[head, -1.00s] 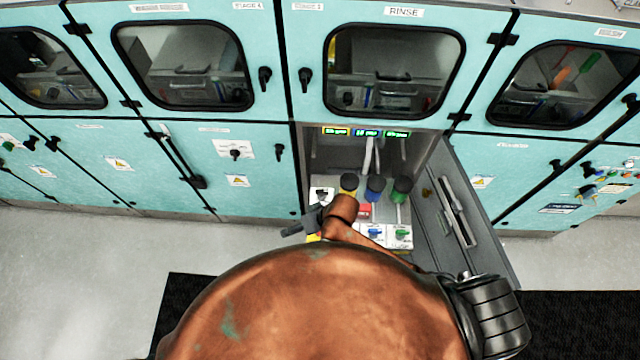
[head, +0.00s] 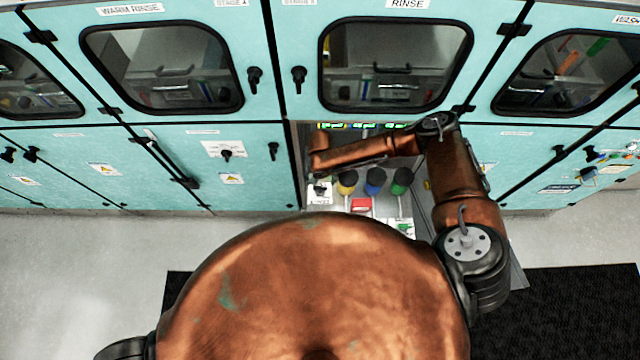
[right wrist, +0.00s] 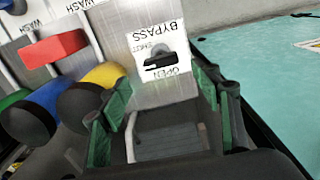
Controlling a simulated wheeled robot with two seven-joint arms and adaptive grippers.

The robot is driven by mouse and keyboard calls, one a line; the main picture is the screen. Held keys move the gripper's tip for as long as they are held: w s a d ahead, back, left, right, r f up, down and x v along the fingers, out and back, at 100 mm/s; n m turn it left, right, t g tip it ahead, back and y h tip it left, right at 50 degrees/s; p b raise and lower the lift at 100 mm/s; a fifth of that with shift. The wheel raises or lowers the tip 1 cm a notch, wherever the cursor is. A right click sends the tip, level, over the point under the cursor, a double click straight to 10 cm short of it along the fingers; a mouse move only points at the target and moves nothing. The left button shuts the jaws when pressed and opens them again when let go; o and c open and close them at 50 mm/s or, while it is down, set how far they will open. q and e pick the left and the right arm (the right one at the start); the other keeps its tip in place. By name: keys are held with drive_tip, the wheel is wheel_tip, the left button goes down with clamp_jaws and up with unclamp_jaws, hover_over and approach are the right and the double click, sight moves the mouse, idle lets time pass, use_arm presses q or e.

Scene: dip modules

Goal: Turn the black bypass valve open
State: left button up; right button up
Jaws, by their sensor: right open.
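The black bypass valve (right wrist: 160,61) is a small handle on a white plate marked BYPASS, SHUT and OPEN, upside down in the right wrist view. Its bar lies nearly level across that view. In the head view the valve's white plate (head: 319,197) is at the left of the open bay, below my right wrist. My right gripper (right wrist: 160,82) is open, with its green fingers either side of the plate in the right wrist view. Nothing is held, and contact with the handle does not show. In the head view the fingers are hard to make out. My left gripper is out of view.
Yellow (head: 347,183), blue (head: 375,182) and green (head: 400,182) black-topped parts stand right of the valve. A red block (head: 361,205) is in front of them. Turquoise cabinet panels (head: 170,158) flank the bay. Grey floor (head: 80,240) lies in front.

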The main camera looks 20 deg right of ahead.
sight(320, 187)
wheel_tip(320, 187, down, 6)
drive_tip(key=shift+a+r, duration=0.1)
idle(0.4)
drive_tip(key=c, duration=1.2)
